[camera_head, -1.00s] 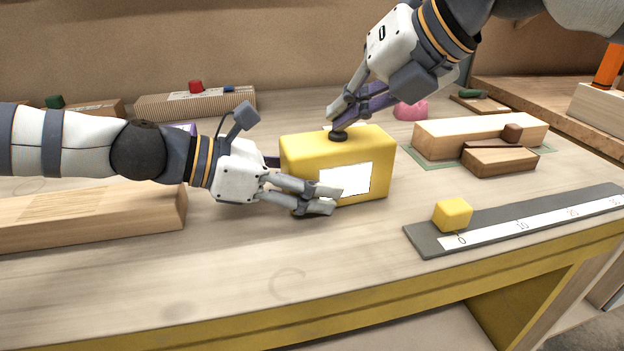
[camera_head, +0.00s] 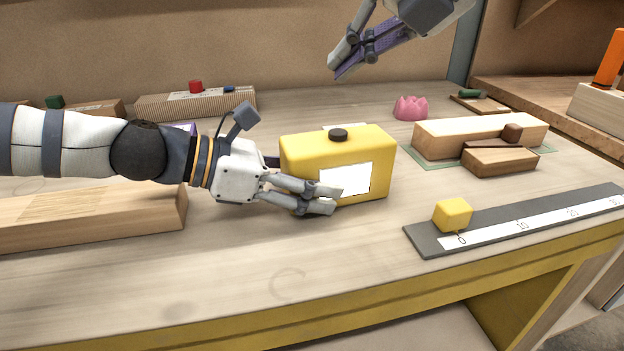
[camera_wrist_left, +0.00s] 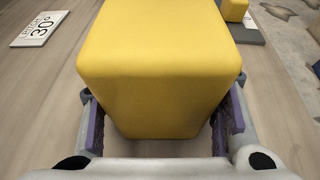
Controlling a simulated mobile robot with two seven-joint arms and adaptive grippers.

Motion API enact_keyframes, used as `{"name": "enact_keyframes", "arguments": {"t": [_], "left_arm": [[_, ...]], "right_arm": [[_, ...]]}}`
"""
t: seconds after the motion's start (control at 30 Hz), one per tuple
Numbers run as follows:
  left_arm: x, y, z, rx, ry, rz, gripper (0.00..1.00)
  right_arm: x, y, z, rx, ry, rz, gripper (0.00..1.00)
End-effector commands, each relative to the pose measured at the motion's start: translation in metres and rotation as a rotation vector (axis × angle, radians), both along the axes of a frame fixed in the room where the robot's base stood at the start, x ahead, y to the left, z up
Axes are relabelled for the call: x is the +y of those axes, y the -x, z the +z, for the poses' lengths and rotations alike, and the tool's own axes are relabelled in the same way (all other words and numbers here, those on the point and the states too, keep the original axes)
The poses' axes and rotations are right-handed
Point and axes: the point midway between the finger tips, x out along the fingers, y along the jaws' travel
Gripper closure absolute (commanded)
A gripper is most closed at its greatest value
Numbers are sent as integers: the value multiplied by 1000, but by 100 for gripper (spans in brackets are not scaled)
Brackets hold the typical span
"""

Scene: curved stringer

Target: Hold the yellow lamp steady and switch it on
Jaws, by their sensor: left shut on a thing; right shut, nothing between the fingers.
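The yellow lamp (camera_head: 300,152) is a box standing on the workbench, with a pale panel (camera_head: 346,182) on its front and a dark round button (camera_head: 338,134) on top. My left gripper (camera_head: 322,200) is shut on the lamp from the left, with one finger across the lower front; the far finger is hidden. In the left wrist view the lamp (camera_wrist_left: 158,60) sits between both purple finger pads. My right gripper (camera_head: 342,66) is shut and empty, in the air above and behind the lamp, clear of the button.
A small yellow cube (camera_head: 452,214) sits on the dark ruler strip (camera_head: 428,240) at the right. Wooden blocks (camera_head: 480,136) stand behind it. A pink object (camera_head: 410,108) lies behind the lamp. A long wooden block (camera_head: 90,217) lies at the left. The front bench middle is clear.

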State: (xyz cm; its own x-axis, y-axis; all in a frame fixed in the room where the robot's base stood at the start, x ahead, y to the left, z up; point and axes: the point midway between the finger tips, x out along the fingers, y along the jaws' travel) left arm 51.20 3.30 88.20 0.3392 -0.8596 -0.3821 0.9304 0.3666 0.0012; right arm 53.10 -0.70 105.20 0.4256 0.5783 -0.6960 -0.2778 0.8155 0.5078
Motion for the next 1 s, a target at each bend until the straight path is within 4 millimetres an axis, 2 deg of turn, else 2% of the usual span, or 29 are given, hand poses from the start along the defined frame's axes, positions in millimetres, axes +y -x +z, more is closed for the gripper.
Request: {"name": "enact_keyframes", "arguments": {"t": [0.1, 0.4, 0.43, 0.5, 0.53, 0.77, 0.83, 0.87, 1.0], "left_arm": [[0, 0, 0, 1, 0, 1, 96], [0, 0, 0, 1, 0, 1, 96], [0, 0, 0, 1, 0, 1, 41], [0, 0, 0, 1, 0, 1, 25], [0, 0, 0, 1, 0, 1, 22], [0, 0, 0, 0, 0, 0, 22], [0, 0, 0, 0, 0, 0, 6], [0, 0, 0, 0, 0, 0, 2], [0, 0, 0, 0, 0, 0, 2]], "right_arm": [[0, 0, 6, 1, 1, 0, 100], [0, 0, 6, 1, 1, 0, 100], [0, 0, 6, 1, 1, 0, 100], [0, 0, 6, 1, 1, 0, 100], [0, 0, 6, 1, 1, 0, 100], [0, 0, 6, 1, 1, 0, 100], [0, 0, 6, 1, 0, 1, 100], [0, 0, 6, 1, 0, 1, 100], [0, 0, 6, 1, 1, 0, 100]]}}
